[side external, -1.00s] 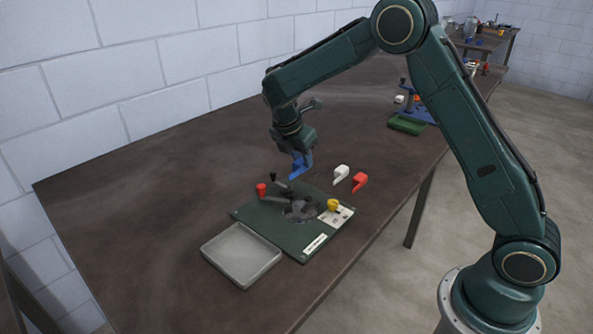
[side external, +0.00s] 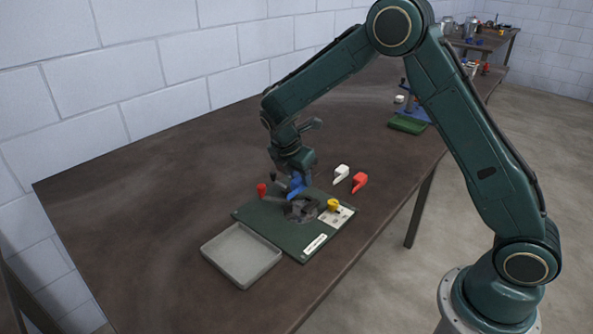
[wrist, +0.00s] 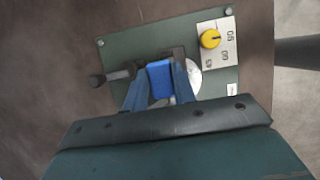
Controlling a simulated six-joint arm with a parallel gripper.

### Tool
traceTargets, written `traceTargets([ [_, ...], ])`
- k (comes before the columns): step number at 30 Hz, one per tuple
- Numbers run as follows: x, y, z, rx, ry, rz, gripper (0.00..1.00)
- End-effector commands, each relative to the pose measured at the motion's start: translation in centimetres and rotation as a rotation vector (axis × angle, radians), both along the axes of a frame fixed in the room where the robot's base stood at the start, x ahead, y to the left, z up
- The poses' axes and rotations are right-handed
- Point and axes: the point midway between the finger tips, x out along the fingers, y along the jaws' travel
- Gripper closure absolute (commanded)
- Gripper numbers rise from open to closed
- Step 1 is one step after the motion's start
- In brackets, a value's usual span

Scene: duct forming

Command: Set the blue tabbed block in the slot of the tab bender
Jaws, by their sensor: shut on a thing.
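The blue tabbed block (side external: 296,191) is held by my gripper (side external: 297,180), low over the back part of the tab bender (side external: 283,231). In the wrist view the block (wrist: 160,78) sits between the two blue fingers of my gripper (wrist: 160,88), in front of the bender's dark middle part. The bender is a green plate (wrist: 215,78) with a grey round piece, a lever handle and a yellow knob (wrist: 210,39) on a marked dial plate. The slot is hidden behind the block and fingers, so I cannot tell whether the block touches it.
An empty grey tray (side external: 241,255) lies at the bender's front left. A white tabbed block (side external: 341,173) and a red one (side external: 360,181) lie behind it to the right. The table's left part is clear.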

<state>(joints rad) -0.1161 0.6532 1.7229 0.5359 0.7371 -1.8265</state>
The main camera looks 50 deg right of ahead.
Motion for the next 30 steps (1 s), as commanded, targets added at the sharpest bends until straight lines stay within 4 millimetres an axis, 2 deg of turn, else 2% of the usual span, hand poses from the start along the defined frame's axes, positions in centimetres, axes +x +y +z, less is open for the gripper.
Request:
traceTargets([
  [18,0.0,0.0,-4.2,-0.001,0.001,0.000,0.96],
  [30,0.0,0.0,-5.2,0.000,-0.001,-0.002,0.96],
])
